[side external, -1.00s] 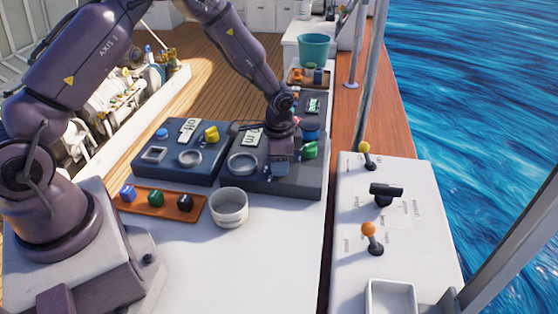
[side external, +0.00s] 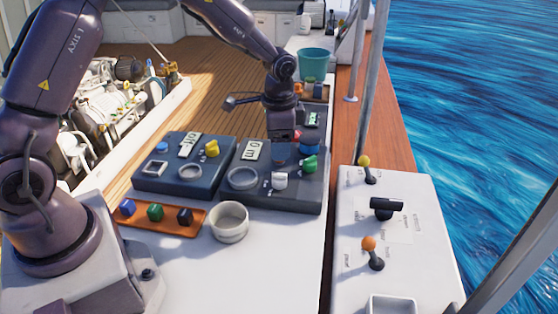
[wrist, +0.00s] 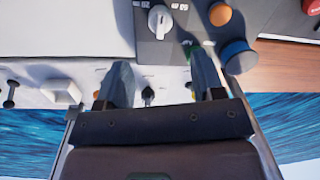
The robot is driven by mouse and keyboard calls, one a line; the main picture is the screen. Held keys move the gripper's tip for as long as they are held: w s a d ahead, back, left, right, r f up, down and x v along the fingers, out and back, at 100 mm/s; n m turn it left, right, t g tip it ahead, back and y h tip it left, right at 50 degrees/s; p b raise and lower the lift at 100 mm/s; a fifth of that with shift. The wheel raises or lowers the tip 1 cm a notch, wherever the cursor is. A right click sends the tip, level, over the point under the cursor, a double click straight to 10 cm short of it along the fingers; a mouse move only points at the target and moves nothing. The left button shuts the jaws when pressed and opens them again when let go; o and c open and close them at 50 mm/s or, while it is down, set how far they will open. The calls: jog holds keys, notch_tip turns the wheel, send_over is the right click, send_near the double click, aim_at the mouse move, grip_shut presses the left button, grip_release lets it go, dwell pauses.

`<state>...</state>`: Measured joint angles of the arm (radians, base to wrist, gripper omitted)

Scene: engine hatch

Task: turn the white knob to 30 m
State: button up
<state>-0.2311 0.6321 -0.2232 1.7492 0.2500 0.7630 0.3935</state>
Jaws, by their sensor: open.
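The white knob (side external: 279,181) stands on the right dark panel (side external: 300,203), in front of the green knob. In the wrist view a pale white knob (wrist: 159,20) shows at the top, beyond the fingertips. A small display sign (side external: 254,150) on the same panel appears to read "0 m". My gripper (side external: 281,136) hangs above the panel, behind and above the white knob and apart from it. In the wrist view my gripper (wrist: 163,78) has its two fingers wide apart with nothing held between them.
A green knob (side external: 309,163) and a blue knob (side external: 310,148) stand close to the white knob. A round grey ring (side external: 242,178) lies to its left. A white cup (side external: 229,222) and an orange tray (side external: 172,235) stand in front. A lever console (side external: 400,250) is at right.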

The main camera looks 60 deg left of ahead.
jog(key=shift+d+r, duration=0.1)
jog(key=shift+r, duration=1.45)
jog(key=s+d+r+n+t, duration=0.1)
jog(key=s+r+n+t, duration=0.1)
jog(key=s+r, duration=0.6)
jog(key=s+d+r+n+t, duration=0.2)
jog(key=s+r, duration=0.7)
jog(key=s, duration=0.6)
jog(key=shift+s+n+t+h, duration=0.15)
jog(key=shift+n+t+h, duration=0.15)
jog(key=shift+n+t, duration=0.55)
